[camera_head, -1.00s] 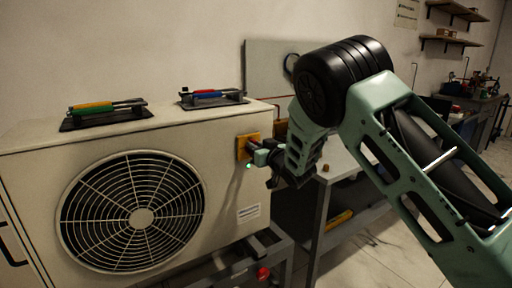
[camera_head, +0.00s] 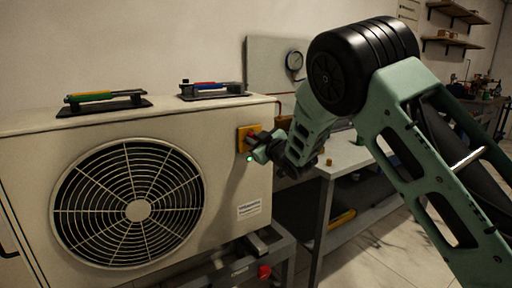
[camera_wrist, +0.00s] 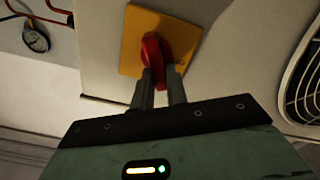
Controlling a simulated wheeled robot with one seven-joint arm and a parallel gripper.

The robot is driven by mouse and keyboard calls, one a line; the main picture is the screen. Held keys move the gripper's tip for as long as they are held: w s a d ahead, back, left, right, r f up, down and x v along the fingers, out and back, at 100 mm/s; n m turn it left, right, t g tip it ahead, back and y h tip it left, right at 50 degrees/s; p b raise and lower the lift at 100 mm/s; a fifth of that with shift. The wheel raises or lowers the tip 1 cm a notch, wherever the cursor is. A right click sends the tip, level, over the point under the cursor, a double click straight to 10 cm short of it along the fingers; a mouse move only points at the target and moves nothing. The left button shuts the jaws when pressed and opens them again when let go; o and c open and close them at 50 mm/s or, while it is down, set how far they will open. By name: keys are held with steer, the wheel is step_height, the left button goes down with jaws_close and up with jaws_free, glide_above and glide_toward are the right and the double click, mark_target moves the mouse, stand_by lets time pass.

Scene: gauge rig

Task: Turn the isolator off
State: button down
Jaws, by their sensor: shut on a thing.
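The isolator is a yellow-orange plate (camera_head: 245,139) with a red rotary handle, on the right end of the beige fan unit's front. In the wrist view the yellow plate (camera_wrist: 183,35) shows behind the red handle (camera_wrist: 153,50), which looks tilted slightly from the picture's vertical. My gripper (camera_head: 256,150) is at the isolator. In the wrist view the two fingers of my gripper (camera_wrist: 160,82) are on either side of the handle's lower part, shut on it. In the head view the handle is mostly hidden by my gripper.
The fan unit (camera_head: 225,190) has a round grille (camera_head: 127,204). Two dark trays with coloured tools (camera_head: 104,101) (camera_head: 213,90) lie on top. A pressure gauge (camera_head: 295,61) hangs on a panel behind my arm. A grey bench (camera_head: 346,155) stands to the right.

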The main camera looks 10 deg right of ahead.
steer(key=n+b, duration=0.3)
steer(key=n, duration=0.1)
steer(key=f+n+b, duration=0.1)
steer(key=n+b, duration=0.3)
steer(key=a+n+b, duration=0.1)
steer(key=n+b, duration=0.2)
steer(key=shift+s+f+n+b, duration=0.15)
steer(key=shift+f+n+b, duration=0.15)
steer(key=shift+f+n, duration=0.1)
stand_by(0.3)
steer(key=c, duration=1.4)
jaws_free()
steer(key=shift+r, duration=0.1)
steer(key=shift+s+d, duration=0.1)
steer(key=shift+s, duration=0.05)
steer(key=v, duration=1.7)
steer(key=shift+p, duration=0.3)
